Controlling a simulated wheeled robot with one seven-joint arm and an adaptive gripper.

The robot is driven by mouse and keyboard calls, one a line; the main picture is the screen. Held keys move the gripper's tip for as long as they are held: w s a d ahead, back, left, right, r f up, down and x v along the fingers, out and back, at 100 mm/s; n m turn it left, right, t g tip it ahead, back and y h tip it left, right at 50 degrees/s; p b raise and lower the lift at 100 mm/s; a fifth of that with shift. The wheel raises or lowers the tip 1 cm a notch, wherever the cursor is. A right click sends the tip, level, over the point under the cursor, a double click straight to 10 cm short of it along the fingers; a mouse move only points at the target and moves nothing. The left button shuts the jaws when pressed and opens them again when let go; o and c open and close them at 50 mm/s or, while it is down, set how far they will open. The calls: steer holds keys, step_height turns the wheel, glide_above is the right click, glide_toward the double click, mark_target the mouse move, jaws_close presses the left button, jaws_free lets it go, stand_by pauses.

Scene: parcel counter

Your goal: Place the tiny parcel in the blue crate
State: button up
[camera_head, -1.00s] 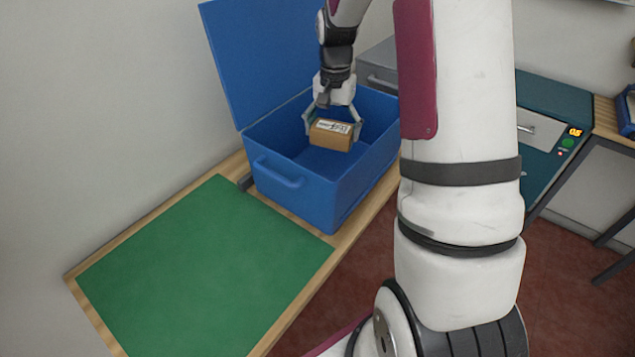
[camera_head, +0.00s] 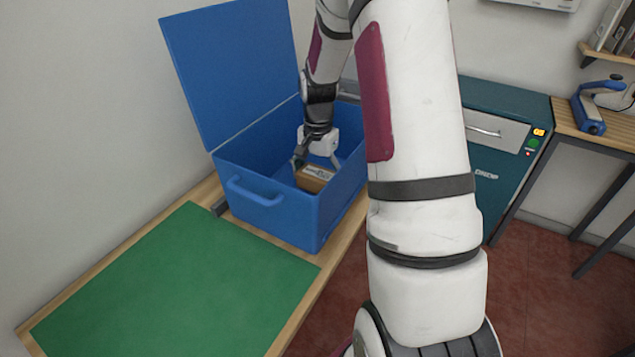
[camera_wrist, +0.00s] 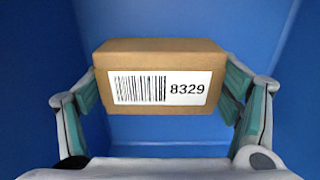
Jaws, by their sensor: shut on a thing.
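The tiny parcel (camera_head: 312,181) is a small brown box with a white label. In the wrist view the parcel (camera_wrist: 160,62) shows a barcode and the number 8329. My gripper (camera_head: 316,168) is shut on it, one finger at each end; the fingers also show in the wrist view (camera_wrist: 165,92). The blue crate (camera_head: 270,205) stands on the wooden counter with its lid raised at the back. The parcel is inside the crate's walls, its lower part hidden by the front wall. I cannot tell whether it touches the floor.
A green mat (camera_head: 175,290) lies on the counter (camera_head: 313,287) in front of the crate, and it is bare. The open lid (camera_head: 235,70) rises beside the wall. A teal machine (camera_head: 505,110) and a blue handheld device (camera_head: 590,110) stand at the right.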

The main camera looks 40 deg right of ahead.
steer(key=shift+f, duration=1.1)
steer(key=shift+f, duration=0.15)
steer(key=o, duration=1.2)
